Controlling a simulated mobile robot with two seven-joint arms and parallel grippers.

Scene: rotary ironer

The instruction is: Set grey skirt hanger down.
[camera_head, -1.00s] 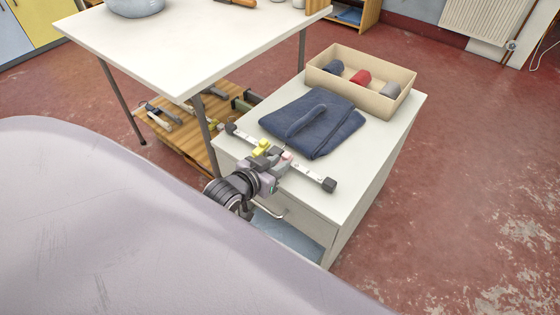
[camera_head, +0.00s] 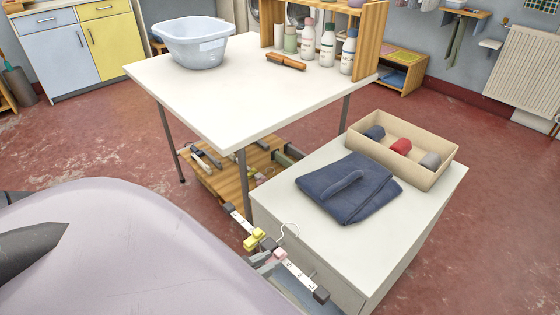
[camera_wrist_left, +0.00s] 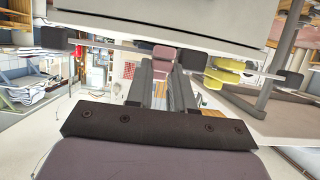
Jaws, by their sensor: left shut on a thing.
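In the left wrist view the bar runs across beyond the fingers (camera_wrist_left: 165,88), with the yellow clip (camera_wrist_left: 228,70) to the right. The hook overlaps the cabinet top in the head view; contact cannot be told. My right gripper is not in view.
A folded navy cloth (camera_head: 350,198) and a beige box (camera_head: 440,174) of rolled cloths occupy the cabinet's back part; its near part is clear. A white table (camera_head: 210,95) holds a basin (camera_head: 195,45). A wooden lower shelf (camera_head: 228,185) holds other hangers.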

